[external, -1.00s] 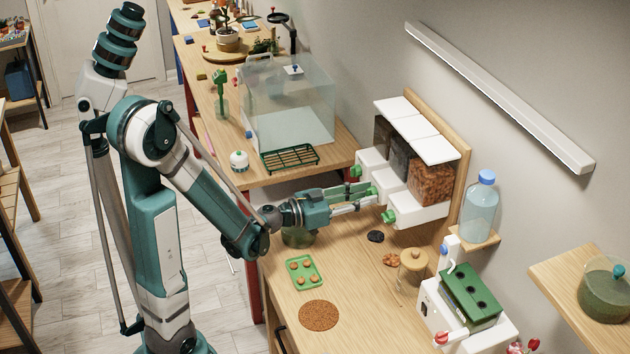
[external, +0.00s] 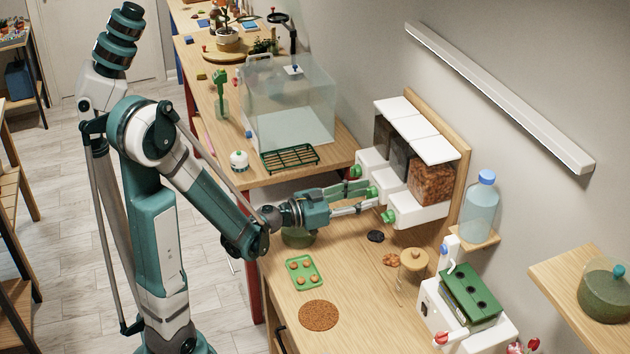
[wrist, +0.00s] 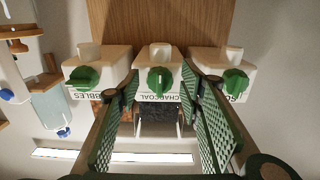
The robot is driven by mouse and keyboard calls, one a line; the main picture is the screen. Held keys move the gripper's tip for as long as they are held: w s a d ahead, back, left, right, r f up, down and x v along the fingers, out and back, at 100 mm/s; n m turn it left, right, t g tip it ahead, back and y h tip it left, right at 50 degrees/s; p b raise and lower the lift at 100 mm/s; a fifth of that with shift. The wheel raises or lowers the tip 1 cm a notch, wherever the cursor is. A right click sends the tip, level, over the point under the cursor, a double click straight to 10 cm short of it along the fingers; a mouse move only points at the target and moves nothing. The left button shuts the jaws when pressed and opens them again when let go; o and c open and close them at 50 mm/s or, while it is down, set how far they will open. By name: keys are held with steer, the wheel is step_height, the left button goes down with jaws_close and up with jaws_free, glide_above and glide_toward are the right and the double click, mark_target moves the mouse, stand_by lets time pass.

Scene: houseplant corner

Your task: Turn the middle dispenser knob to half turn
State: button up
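A row of three white dispensers with green knobs is on the wooden backboard. The middle dispenser, labelled CHARCOAL, has its green knob (wrist: 160,79) in the centre of the wrist view; its raised grip looks near vertical there. In the external view this knob (external: 372,192) is just ahead of my fingertips. My gripper (external: 371,196) is open, with one finger on each side of the middle knob in the wrist view (wrist: 159,90). A gap shows between each finger and the knob. Nothing is held.
The neighbouring knobs, left (wrist: 84,77) and right (wrist: 236,81) in the wrist view, sit close outside my fingers. Below are a dark spill (external: 376,236), a brown spill (external: 391,260) and a wooden-lidded jar (external: 416,260). A glass tank (external: 290,105) stands behind.

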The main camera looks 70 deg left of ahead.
steer(key=s, duration=1.2)
stand_by(0.3)
steer(key=shift+w, duration=0.1)
stand_by(0.3)
steer(key=d+f+m+g+h+p, duration=0.1)
steer(key=d+f+g+h, duration=0.15)
steer(key=d, duration=0.65)
steer(key=d+f+g+h+p, duration=0.15)
steer(key=d+g, duration=0.25)
steer(key=d, duration=0.5)
steer(key=s+d+r+g+y, duration=0.1)
steer(key=s+d+g+y, duration=0.1)
steer(key=s, duration=0.4)
steer(key=s+d+r+n+g+y, duration=0.1)
steer(key=s+d+g+y, duration=0.1)
steer(key=s, duration=0.4)
steer(key=shift+d+r+p, duration=0.3)
steer(key=shift+d+p, duration=0.15)
steer(key=shift+d, duration=0.05)
